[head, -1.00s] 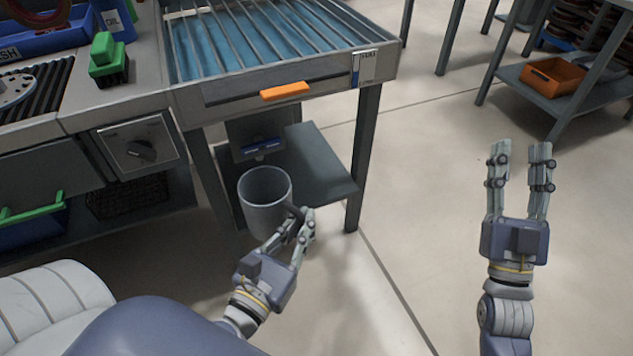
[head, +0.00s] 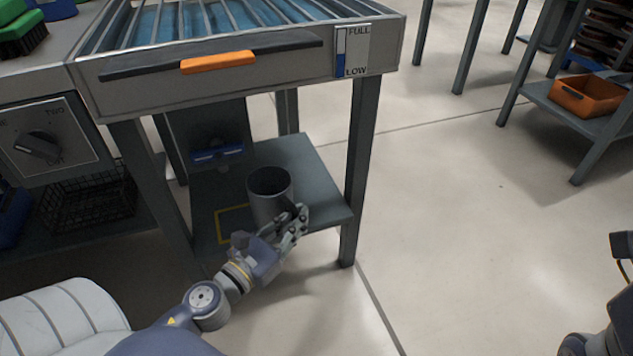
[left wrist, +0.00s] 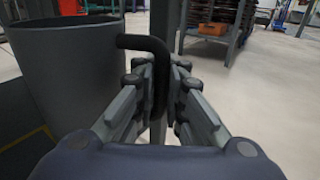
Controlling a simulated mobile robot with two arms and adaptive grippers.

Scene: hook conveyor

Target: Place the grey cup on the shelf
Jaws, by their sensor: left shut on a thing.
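The grey cup (head: 272,201) is upright at the lower shelf (head: 306,160) under the sink-like table, near its front edge. I cannot tell whether its base touches the shelf. My left gripper (head: 299,216) is shut on the cup's dark handle, at the cup's front right. In the left wrist view the cup (left wrist: 68,80) stands at the left, and its handle (left wrist: 150,43) runs down between the fingers (left wrist: 157,78). A yellow outline (head: 219,226) on the shelf lies left of the cup, partly hidden. Of my right arm, only wrist parts show at the right edge; its fingers are out of view.
The table's legs (head: 359,165) flank the shelf, and its front with an orange handle (head: 218,62) overhangs it. A blue item (head: 218,154) is behind the cup. A wire basket (head: 92,205) is at left. An orange bin (head: 588,95) sits far right. The floor between is clear.

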